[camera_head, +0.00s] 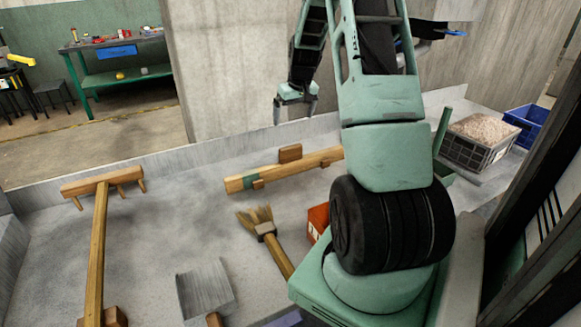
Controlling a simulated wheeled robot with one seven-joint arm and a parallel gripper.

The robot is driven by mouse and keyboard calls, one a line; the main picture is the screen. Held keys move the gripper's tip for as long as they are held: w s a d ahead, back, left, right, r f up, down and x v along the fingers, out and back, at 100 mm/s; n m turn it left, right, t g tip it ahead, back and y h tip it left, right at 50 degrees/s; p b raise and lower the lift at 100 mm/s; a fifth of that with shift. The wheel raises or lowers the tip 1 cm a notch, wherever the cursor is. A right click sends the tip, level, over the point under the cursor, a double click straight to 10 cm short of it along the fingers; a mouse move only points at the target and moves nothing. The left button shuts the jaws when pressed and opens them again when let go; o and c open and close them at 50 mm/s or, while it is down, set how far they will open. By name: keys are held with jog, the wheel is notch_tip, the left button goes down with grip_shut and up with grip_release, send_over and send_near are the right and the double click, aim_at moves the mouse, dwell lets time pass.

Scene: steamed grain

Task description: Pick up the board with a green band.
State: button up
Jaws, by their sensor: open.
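The board with a green band (302,166) is a long wooden piece lying on the grey surface, near the low back wall. Its green band (250,182) is close to its left end, and its right end goes out of sight behind my arm. Small wooden blocks sit against it, one on its far side and one on its near side. My gripper (295,109) is open and empty, with its fingers pointing down. In the picture it appears above the board's middle, in front of the wall and apart from the board.
A wooden rake (98,225) lies at the left. A brush (266,232), a metal shovel (205,289) and a red-orange box (318,221) are nearer. A grey crate of grain (478,143) and a blue crate (530,122) stand at the right. Bare surface surrounds the board's left end.

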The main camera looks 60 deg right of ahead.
aim_at(291, 146)
jog(key=x, duration=0.4)
jog(key=p+x, duration=0.1)
jog(key=x, duration=0.7)
jog(key=shift+s+d+p, duration=0.1)
jog(key=shift+d+p, duration=0.2)
jog(key=shift+p, duration=0.1)
jog(key=shift+p+x, duration=0.75)
jog(key=shift+x, duration=1.95)
jog(key=shift+s+d, duration=0.1)
jog(key=shift+d, duration=0.05)
jog(key=shift+r, duration=0.1)
jog(key=c, duration=1.8)
